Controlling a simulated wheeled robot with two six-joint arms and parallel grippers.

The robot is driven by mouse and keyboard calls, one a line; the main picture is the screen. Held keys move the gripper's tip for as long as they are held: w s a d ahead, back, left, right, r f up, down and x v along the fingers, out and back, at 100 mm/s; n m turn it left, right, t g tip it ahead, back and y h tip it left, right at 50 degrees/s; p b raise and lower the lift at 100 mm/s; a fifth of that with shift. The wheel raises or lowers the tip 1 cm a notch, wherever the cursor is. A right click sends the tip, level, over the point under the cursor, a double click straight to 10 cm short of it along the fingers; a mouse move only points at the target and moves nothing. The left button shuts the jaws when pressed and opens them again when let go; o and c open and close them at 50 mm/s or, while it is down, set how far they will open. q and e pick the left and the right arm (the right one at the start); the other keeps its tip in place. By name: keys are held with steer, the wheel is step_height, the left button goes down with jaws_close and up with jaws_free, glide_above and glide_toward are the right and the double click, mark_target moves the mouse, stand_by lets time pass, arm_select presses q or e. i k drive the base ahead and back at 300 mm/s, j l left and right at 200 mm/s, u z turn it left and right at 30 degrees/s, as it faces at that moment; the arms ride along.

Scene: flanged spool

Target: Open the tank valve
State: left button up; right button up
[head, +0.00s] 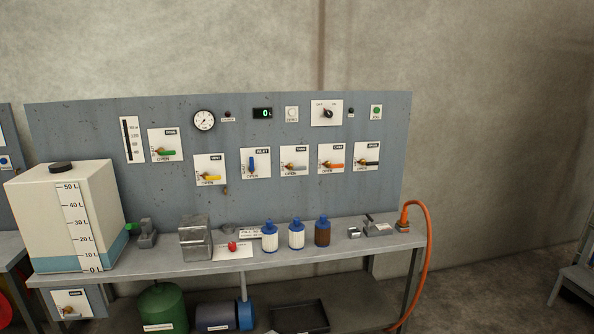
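A grey upright panel (90,120) carries several white valve plates with lever handles. The plates have a green lever (165,153), a yellow lever (210,177), a blue lever (252,164), a grey lever (296,166), an orange lever (333,165) and a black lever (369,162). The blue lever stands upright; the others lie roughly level. "OPEN" is printed low on several plates. The blue one's tag seems to read INLET; the other tags are too small to read surely, so I cannot tell which is the tank valve. Neither gripper is in view.
A white tank (35,215) with a litre scale stands on the left of the bench (330,262). Several bottles (296,236), a metal block (194,240) and an orange hose (428,250) are along it. Another plate (72,303) hangs below the bench.

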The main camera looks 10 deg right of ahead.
mark_target(291, 166)
steer(key=i+l, duration=0.5)
steer(key=i, duration=0.15)
steer(key=i+l, duration=0.5)
steer(key=i, duration=0.15)
steer(key=i+l, duration=0.5)
steer(key=i, duration=0.15)
